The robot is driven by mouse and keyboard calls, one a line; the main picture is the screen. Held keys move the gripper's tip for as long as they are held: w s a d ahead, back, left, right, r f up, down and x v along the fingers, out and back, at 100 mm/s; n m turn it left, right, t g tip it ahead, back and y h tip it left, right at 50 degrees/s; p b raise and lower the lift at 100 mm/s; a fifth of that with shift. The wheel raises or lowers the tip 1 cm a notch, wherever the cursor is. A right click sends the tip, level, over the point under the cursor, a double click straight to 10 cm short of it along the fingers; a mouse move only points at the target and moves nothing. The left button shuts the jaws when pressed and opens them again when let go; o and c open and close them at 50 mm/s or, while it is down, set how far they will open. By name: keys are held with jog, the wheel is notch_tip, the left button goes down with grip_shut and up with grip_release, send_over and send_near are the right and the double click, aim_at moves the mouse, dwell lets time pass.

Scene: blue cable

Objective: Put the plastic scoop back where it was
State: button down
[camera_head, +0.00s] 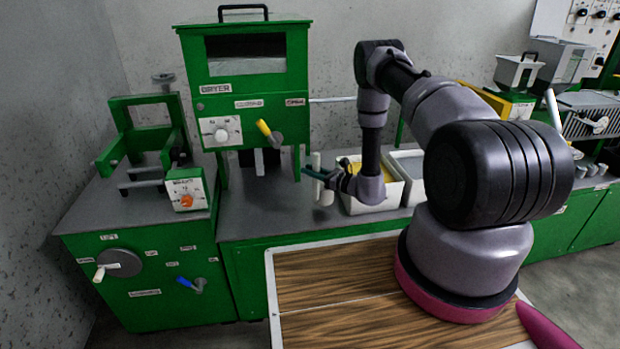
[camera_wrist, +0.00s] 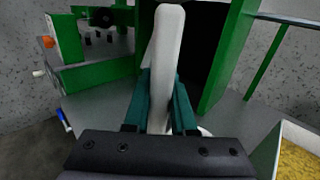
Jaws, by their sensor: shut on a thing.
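The plastic scoop (camera_wrist: 166,55) is white, and its long rounded handle stands up between my green gripper fingers in the wrist view. In the head view the scoop (camera_head: 316,162) is a small upright white shape in front of the dryer's right side. My gripper (camera_head: 314,174) is shut on it and reaches left from the wrist, above the grey counter. It also shows in the wrist view (camera_wrist: 160,97). The scoop's lower end is mostly hidden by the fingers and gripper body. A white bin (camera_wrist: 267,150) with yellow granules lies at the lower right of the wrist view.
The green dryer (camera_head: 245,85) with a yellow-handled lever (camera_head: 264,128) stands close to my gripper. A second bin (camera_head: 407,162) stands to the right. A green machine with an orange knob (camera_head: 187,200) stands left. Grey counter (camera_head: 262,222) is clear before the dryer.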

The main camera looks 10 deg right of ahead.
jog(key=shift+w+f, duration=0.3)
jog(key=shift+f, duration=0.55)
jog(key=shift+w+f, duration=0.25)
jog(key=shift+f, duration=0.75)
jog(key=c, duration=0.7)
grip_release()
jog(key=shift+c, duration=0.2)
